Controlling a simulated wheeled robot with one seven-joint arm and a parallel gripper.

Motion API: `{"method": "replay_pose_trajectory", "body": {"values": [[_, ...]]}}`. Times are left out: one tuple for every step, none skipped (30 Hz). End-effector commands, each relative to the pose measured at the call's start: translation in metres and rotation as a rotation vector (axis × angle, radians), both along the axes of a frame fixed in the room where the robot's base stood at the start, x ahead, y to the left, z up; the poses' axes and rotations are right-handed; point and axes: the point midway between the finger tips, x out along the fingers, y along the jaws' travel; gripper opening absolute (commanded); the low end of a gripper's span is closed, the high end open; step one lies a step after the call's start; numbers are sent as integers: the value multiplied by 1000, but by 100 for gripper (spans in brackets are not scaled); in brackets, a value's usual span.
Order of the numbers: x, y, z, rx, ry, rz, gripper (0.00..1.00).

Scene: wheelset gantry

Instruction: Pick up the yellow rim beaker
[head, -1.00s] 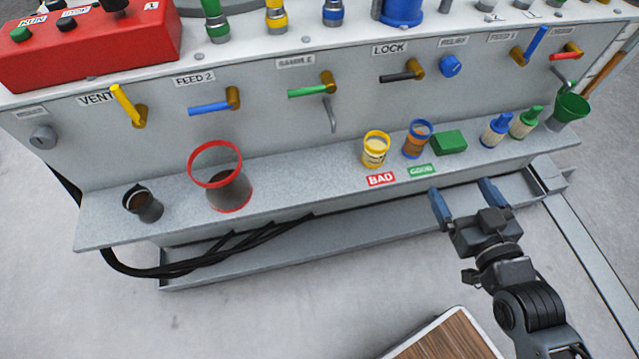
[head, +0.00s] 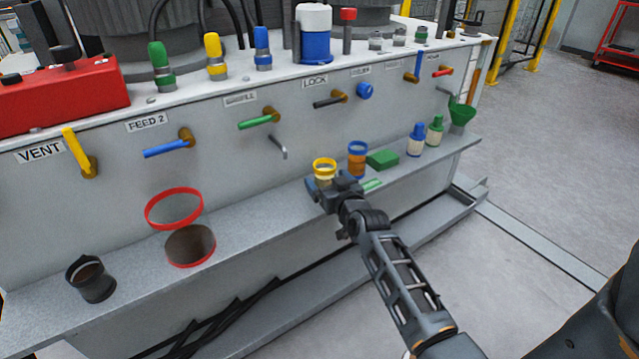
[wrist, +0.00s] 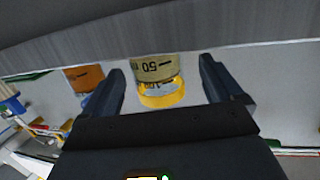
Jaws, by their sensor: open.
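The yellow rim beaker (head: 324,168) stands on the shelf in the head view, its lower part hidden behind my gripper. In the wrist view the beaker (wrist: 160,88) appears upside down between my two fingers, with a yellow rim and dark scale marks. My gripper (head: 333,183) is open and sits at the front of the beaker. In the wrist view the open fingers of my gripper (wrist: 170,85) stand to either side of it, with a gap on each side.
A blue rim beaker (head: 357,158) with orange-brown content stands just right, then a green block (head: 382,159), two small bottles (head: 416,140) and a green funnel (head: 462,115). The panel's levers overhang the shelf (head: 265,213).

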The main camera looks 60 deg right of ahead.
Motion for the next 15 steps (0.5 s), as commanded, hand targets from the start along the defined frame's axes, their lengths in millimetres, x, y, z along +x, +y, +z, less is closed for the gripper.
{"method": "replay_pose_trajectory", "body": {"values": [[3, -3, -4, 0, -1, 0, 93], [5, -5, -5, 0, -3, 0, 93], [8, -8, -8, -1, -2, 0, 93], [10, -11, -10, -1, -2, 0, 93], [13, -14, -12, 0, -4, -1, 93], [16, -18, -15, -1, -3, -1, 93], [19, -21, -17, -1, -3, -1, 93], [21, -23, -18, -1, -3, -1, 93], [25, -27, -17, 0, -3, -1, 93], [28, -29, -17, 0, -3, -1, 93], [30, -31, -17, -1, -2, -1, 93], [32, -33, -18, -1, -1, -1, 93], [33, -34, -18, -1, -1, 0, 93], [34, -35, -18, 0, -1, 0, 93], [35, -36, -17, 0, -1, 0, 93]]}}
